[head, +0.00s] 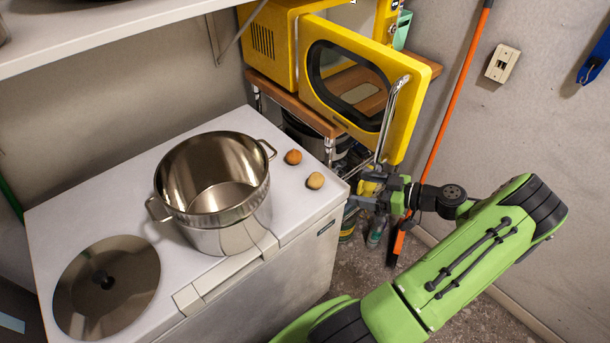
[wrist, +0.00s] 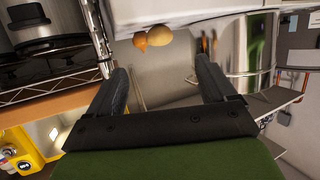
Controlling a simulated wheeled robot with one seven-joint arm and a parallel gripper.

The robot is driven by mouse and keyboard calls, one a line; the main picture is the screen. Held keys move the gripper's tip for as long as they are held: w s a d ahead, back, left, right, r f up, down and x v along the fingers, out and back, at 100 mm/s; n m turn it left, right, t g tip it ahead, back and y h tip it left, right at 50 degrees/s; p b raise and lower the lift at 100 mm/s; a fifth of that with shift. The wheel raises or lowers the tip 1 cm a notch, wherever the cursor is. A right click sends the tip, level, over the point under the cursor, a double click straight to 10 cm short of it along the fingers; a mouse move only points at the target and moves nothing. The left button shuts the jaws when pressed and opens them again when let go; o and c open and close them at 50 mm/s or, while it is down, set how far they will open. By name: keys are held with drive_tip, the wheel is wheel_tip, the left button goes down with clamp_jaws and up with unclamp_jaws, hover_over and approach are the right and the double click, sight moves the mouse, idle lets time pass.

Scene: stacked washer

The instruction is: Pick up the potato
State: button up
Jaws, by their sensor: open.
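The potato (head: 315,180) looks like the tan, rounded item near the right edge of the white freezer top. It also shows at the top of the wrist view (wrist: 160,36). A smaller orange-brown round item (head: 293,157) lies close to it, and it shows beside the potato in the wrist view (wrist: 139,40). My gripper (head: 364,193) is to the right of the freezer edge, apart from the potato. In the wrist view its two fingers (wrist: 162,72) are spread with nothing between them.
A large steel pot (head: 240,225) stands on the white freezer (head: 120,210), left of the potato. A round lid (head: 85,290) lies at the front left. A yellow microwave (head: 400,120) with its door open stands on a wooden-topped rack behind my gripper. An orange pole (head: 455,100) leans at the wall.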

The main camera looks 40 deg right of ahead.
sight(323, 181)
drive_tip(key=x, duration=1.5)
drive_tip(key=shift+d, duration=0.1)
drive_tip(key=shift+s, duration=0.15)
drive_tip(key=shift+c, duration=1.3)
drive_tip(key=c, duration=0.8)
drive_tip(key=shift+r, duration=0.1)
